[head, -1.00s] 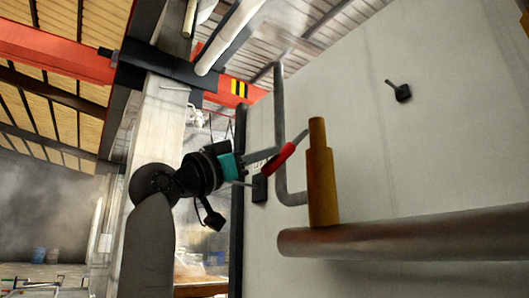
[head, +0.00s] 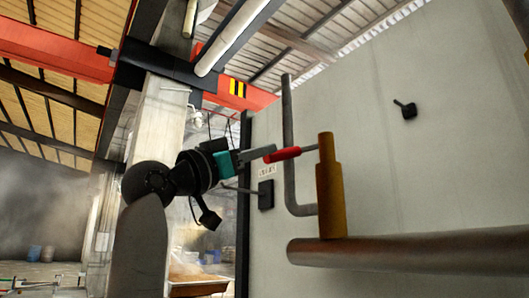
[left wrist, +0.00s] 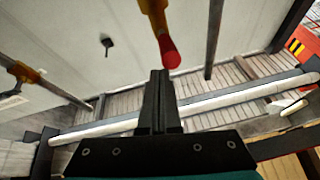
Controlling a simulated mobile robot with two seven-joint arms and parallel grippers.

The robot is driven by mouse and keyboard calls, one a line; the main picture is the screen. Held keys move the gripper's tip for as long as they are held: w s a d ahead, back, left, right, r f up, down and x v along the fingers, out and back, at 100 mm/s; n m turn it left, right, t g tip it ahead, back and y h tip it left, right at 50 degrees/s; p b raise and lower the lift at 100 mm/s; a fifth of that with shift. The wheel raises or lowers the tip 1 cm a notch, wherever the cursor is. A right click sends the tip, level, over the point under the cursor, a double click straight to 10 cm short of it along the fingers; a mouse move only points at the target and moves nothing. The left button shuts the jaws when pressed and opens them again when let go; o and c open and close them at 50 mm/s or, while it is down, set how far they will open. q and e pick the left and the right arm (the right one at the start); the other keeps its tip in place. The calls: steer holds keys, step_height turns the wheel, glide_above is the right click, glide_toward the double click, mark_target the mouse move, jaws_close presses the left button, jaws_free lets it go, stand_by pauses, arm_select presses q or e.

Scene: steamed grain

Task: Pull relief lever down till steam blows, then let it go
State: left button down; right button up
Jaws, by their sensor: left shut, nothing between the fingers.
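The relief lever has a red grip (head: 285,154) on a thin metal rod. It reaches left from an upright brass valve (head: 330,190) and is close to level, its outer end slightly lower. My left gripper (head: 272,150) is shut and empty, its fingertips at the outer end of the red grip. In the left wrist view the shut fingers (left wrist: 160,75) point at the grip's round red end (left wrist: 171,59), with brass (left wrist: 155,12) behind it. I cannot tell whether they touch. No clear steam jet shows at the valve. My right gripper is not in view.
The valve stands on a thick horizontal pipe (head: 410,254) before a pale wall (head: 440,170). A thin grey pipe (head: 288,130) rises behind the lever. A dark wall fitting (head: 405,109) is at upper right, a dark box (head: 265,195) below the gripper.

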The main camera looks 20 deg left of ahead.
arm_select(q)
steer(key=f+b+v, duration=0.1)
steer(key=b+v, duration=0.1)
steer(key=v, duration=0.5)
steer(key=shift+w+f, duration=0.3)
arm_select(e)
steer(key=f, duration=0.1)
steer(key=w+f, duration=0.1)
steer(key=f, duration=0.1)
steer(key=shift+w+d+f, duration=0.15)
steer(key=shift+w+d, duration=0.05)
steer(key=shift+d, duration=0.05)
arm_select(q)
steer(key=shift+s, duration=0.1)
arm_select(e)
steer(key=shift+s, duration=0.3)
